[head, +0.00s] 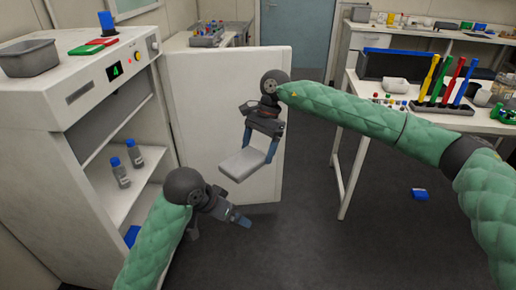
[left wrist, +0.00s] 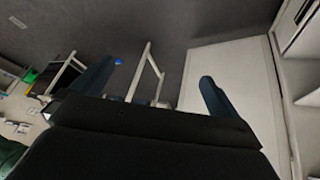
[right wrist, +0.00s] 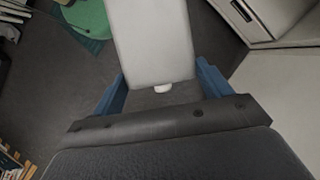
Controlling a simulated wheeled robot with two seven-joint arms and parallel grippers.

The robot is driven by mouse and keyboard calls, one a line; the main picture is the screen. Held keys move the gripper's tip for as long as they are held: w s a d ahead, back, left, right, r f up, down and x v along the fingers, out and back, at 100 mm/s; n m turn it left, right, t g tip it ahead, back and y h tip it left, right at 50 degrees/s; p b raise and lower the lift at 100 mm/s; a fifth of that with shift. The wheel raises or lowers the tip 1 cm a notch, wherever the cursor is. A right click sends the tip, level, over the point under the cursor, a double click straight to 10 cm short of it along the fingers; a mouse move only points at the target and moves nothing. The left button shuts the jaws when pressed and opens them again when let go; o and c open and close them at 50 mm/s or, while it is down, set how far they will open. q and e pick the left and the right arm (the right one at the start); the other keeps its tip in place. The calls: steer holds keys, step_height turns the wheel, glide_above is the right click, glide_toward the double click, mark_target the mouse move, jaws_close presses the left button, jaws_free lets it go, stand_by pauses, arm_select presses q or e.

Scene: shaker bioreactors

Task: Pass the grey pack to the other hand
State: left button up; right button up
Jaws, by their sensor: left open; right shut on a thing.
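The grey pack (head: 248,163) is a flat light-grey slab held in the air in front of the open white door. My right gripper (head: 256,152) is shut on it, with blue fingers at its two sides. In the right wrist view the pack (right wrist: 153,42) reaches out from between the fingers (right wrist: 160,90). My left gripper (head: 240,217) is lower and to the left of the pack, apart from it. In the left wrist view the left gripper (left wrist: 158,85) is open and empty, and the pack does not show there.
A white cabinet (head: 75,115) with its door (head: 190,85) open stands at left, with blue-capped bottles (head: 120,172) on its shelf. A white table (head: 350,150) with coloured tools stands at right. A blue object (head: 420,194) lies on the dark floor.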

arm_select(q)
steer(key=s+a+f+n+g+y, duration=0.1)
steer(key=s+a+f+n, duration=0.1)
steer(key=s+f, duration=0.9)
steer(key=s+a+f+n+y, duration=0.1)
steer(key=s+a+f+n, duration=0.1)
steer(key=s+f, duration=0.9)
steer(key=s, duration=0.3)
steer(key=shift+s+f+g+y, duration=0.2)
steer(key=shift+f+g+y, duration=0.1)
steer(key=shift+g, duration=0.1)
